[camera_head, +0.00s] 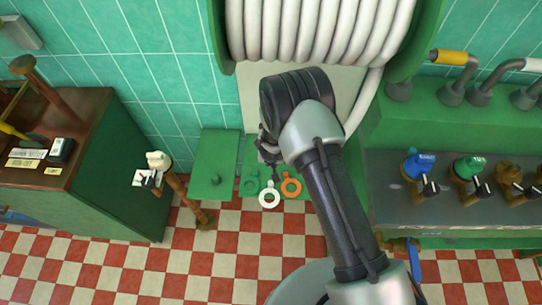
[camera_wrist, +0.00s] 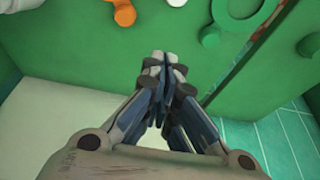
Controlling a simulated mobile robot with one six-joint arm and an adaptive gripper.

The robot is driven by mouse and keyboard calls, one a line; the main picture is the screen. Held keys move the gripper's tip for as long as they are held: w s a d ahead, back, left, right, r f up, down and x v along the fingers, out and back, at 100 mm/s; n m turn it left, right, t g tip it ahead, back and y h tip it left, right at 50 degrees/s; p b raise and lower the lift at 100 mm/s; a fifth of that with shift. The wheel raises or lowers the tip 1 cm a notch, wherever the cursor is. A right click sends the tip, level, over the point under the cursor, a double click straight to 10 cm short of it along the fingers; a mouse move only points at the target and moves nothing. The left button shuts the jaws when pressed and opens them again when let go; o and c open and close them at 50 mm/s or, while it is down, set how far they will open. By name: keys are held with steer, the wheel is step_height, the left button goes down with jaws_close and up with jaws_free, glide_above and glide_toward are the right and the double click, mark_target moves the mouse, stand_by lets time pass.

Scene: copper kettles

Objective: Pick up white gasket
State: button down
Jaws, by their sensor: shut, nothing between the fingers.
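The white gasket (camera_head: 269,197) is a small ring with a tab, at the front edge of a green surface in the head view. In the wrist view a white piece that looks like the gasket (camera_wrist: 86,3) is cut off by the top edge. My gripper (camera_head: 271,160) is behind it in the head view, dark and partly hidden by my wrist. In the wrist view my gripper (camera_wrist: 160,64) has its fingers together and empty, apart from the white piece. Whether the fingertips touch the green surface is unclear.
An orange gasket (camera_head: 291,187) sits close to the right of the white one. A green ring shape (camera_head: 250,182) is to its left. A green lid or door (camera_head: 213,170) stands further left. A thick white hose coil (camera_head: 310,28) hangs behind my arm. Valves (camera_head: 420,165) line the right bench.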

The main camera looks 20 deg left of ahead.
steer(key=s+m+h+p, duration=0.1)
steer(key=s+m+p, duration=0.25)
steer(key=s, duration=2.05)
steer(key=w+f+b, duration=0.5)
steer(key=w+f, duration=0.1)
steer(key=f, duration=0.3)
steer(key=shift+w+d+f, duration=0.2)
steer(key=shift+d+f, duration=0.05)
steer(key=shift+d, duration=0.15)
steer(key=shift+w, duration=0.1)
